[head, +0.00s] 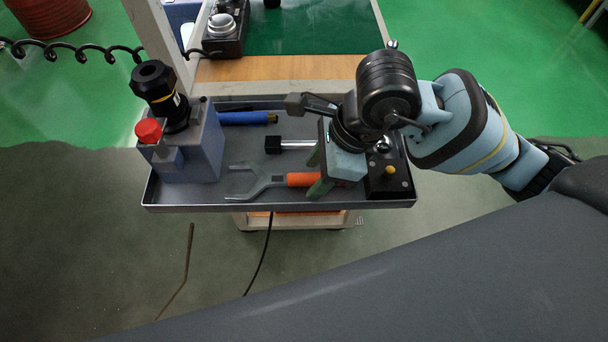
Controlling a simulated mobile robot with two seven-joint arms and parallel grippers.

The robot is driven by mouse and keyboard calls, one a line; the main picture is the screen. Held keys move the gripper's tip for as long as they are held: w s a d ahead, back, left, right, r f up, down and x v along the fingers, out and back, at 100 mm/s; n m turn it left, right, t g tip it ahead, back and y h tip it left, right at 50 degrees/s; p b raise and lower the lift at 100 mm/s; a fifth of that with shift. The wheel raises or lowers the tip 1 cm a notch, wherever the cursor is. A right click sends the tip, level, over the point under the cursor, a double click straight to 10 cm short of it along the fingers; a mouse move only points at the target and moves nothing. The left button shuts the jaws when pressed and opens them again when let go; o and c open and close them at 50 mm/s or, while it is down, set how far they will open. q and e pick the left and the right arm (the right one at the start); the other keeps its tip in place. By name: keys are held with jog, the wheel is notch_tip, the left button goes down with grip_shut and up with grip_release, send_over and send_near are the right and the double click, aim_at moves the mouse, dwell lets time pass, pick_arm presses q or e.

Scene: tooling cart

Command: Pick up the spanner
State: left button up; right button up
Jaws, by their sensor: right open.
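The spanner (244,180) lies flat in the grey tray of the cart. It has a grey open-ended head on the left and an orange handle (301,180) running right. My right gripper (316,173) reaches in from the right, above the tray. Its two greenish fingers are apart, one on the far side and one on the near side of the orange handle. I cannot tell whether they touch it. The handle's right end is partly hidden by the gripper. My left gripper is not in view.
The tray (280,209) has a raised rim. A blue-grey box (203,148) with a red knob stands at its left. A blue tool (243,118) and a black-headed tool (273,145) lie behind the spanner. A black box (390,180) with a yellow button stands at right.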

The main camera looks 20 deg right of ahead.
jog(key=shift+f, duration=0.25)
grip_shut()
dwell(0.4)
